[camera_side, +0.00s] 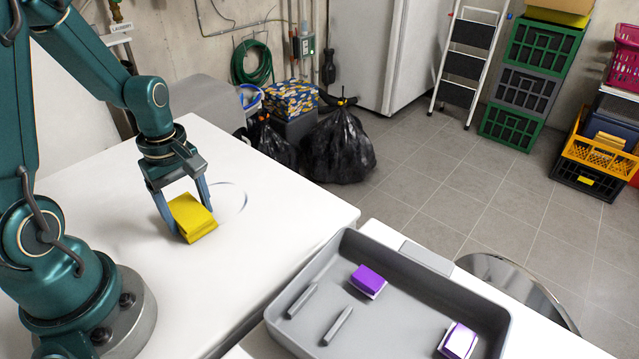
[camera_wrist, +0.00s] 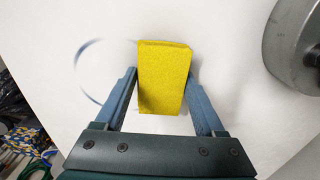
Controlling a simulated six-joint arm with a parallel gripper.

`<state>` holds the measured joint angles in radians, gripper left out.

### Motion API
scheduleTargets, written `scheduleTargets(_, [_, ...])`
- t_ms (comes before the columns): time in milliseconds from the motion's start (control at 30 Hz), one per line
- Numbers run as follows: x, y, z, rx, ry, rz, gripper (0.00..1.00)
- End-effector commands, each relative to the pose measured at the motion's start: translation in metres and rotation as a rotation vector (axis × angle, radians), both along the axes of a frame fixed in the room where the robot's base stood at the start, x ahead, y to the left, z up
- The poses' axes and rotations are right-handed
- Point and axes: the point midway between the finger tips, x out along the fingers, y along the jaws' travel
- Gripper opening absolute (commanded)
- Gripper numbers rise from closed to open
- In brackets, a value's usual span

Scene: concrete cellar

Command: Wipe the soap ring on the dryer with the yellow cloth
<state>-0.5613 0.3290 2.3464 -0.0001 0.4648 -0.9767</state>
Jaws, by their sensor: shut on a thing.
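My gripper (camera_side: 183,207) is shut on the folded yellow cloth (camera_side: 192,218), a block-like pad, low over the white dryer top (camera_side: 110,190). In the wrist view the yellow cloth (camera_wrist: 163,75) sits between the two blue-grey fingers of my gripper (camera_wrist: 163,92). The soap ring (camera_side: 243,204) is a faint grey-blue arc beside the cloth, partly hidden by it in the side view. In the wrist view the soap ring (camera_wrist: 80,75) is a broken arc left of the cloth. I cannot tell whether the cloth touches the surface.
A grey tray (camera_side: 412,275) at the front right holds purple-and-white blocks (camera_side: 369,281) and two grey bars (camera_side: 338,325). Black bags (camera_side: 340,148) stand on the floor behind the dryer. The dryer top around the ring is otherwise clear.

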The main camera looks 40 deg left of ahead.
Motion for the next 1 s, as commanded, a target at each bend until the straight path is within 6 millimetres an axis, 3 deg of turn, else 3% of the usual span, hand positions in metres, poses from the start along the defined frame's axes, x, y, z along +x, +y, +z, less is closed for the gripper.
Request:
scheduleTargets(33, [0.003, 0.0, -0.002, -0.001, 0.002, -0.002, 0.27])
scheduleTargets(67, [0.007, 0.0, 0.002, 0.002, -0.003, -0.002, 0.2])
scheduleTargets(1000, [0.092, 0.0, -0.003, 0.0, 0.0, -0.001, 0.2])
